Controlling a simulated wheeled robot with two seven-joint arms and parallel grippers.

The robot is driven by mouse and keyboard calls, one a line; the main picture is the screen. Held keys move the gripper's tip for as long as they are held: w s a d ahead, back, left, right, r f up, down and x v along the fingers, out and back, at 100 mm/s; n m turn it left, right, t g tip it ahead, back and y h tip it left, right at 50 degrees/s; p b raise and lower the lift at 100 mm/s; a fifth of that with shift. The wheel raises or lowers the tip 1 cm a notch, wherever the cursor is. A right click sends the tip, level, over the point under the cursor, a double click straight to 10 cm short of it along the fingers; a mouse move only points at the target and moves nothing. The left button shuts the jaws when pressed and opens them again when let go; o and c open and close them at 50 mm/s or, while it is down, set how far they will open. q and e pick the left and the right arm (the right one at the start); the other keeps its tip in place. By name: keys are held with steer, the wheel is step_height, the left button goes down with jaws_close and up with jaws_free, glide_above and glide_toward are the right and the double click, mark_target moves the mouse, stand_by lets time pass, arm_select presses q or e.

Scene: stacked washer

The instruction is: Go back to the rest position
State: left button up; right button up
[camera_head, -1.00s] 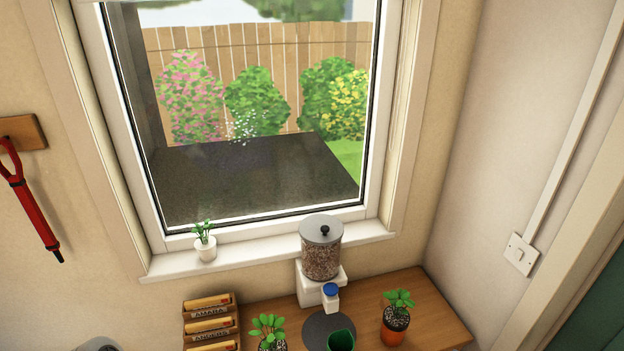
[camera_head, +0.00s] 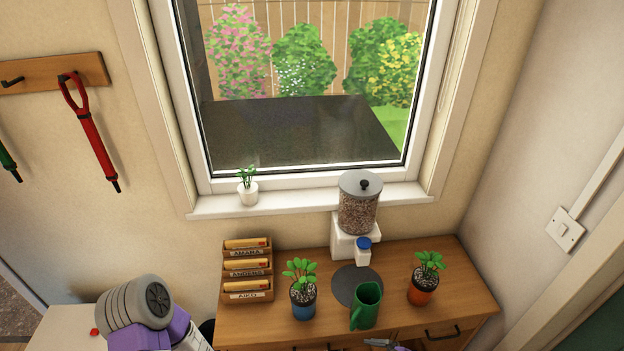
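A thick grey ribbed cylinder with purple and white parts shows at the lower left in the head view and looks like a link of my arm; no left gripper fingers show there. A small grey and purple piece at the bottom edge, right of centre, may be the tip of my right gripper (camera_head: 380,344). It is mostly cut off by the frame, in front of the wooden cabinet (camera_head: 460,273), and its opening cannot be made out. I see nothing held.
On the cabinet stand a letter rack (camera_head: 248,271), potted plants (camera_head: 303,298) (camera_head: 422,289), a green jug (camera_head: 366,306), a round dark mat (camera_head: 345,287) and a seed dispenser (camera_head: 358,207). A white surface (camera_head: 62,328) is at lower left. Walls close in at the right.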

steer(key=s+a+f+n+g+h+b, duration=0.1)
steer(key=s+a+f+n+g+h, duration=0.1)
steer(key=n, duration=0.6)
steer(key=s+a+f+n+g+h+b, duration=0.1)
steer(key=s+a+f+n+g+h, duration=0.1)
steer(key=s+a+f+n, duration=0.3)
steer(key=shift+s+f+n+g+h, duration=0.3)
steer(key=shift+s+f+n+h, duration=0.5)
steer(key=shift+s+n, duration=1.05)
